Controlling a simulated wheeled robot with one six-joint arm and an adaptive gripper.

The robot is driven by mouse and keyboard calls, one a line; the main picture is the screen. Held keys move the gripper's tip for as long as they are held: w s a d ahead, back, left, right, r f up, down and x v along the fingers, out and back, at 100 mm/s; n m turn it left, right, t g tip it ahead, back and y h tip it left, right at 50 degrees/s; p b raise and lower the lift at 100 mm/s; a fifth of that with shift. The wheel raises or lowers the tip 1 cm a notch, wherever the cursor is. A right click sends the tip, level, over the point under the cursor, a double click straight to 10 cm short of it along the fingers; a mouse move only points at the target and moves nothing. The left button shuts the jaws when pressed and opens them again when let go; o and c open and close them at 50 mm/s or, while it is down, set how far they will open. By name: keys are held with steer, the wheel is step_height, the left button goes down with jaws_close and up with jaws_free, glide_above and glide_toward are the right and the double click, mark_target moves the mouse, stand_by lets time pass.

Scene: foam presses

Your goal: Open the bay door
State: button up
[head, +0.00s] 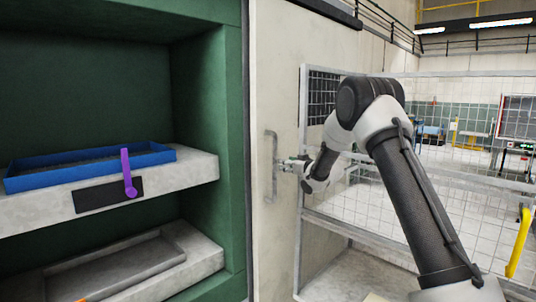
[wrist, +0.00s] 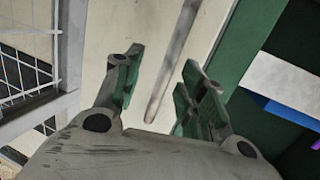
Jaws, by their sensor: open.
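The bay door (head: 268,75) is a pale cream panel standing right of the green bay frame. The bay's inside shows to its left, uncovered. A grey vertical bar handle (head: 269,167) is on the door's face. My gripper (head: 281,164) is at the handle's right side, at about its mid-height. In the wrist view my gripper (wrist: 162,60) is open, with its green-padded fingers apart. The handle (wrist: 172,62) runs between the fingers in that view, with gaps to both pads. I cannot tell whether it lies within their reach or just beyond the tips. The door (wrist: 125,20) fills the background.
In the bay, a blue tray (head: 25,184) sits on the upper shelf (head: 205,168), with a purple lever (head: 127,172) at its front. A grey tray (head: 70,287) is below. A wire mesh fence (head: 335,215) stands right of the door, behind my arm.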

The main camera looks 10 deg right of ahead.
mark_target(276, 154)
steer(key=a+r, duration=0.1)
steer(key=r+t+y, duration=0.1)
steer(key=r, duration=0.1)
steer(key=shift+w+a, duration=0.15)
steer(key=shift+a, duration=0.2)
steer(key=x, duration=0.7)
jaws_close()
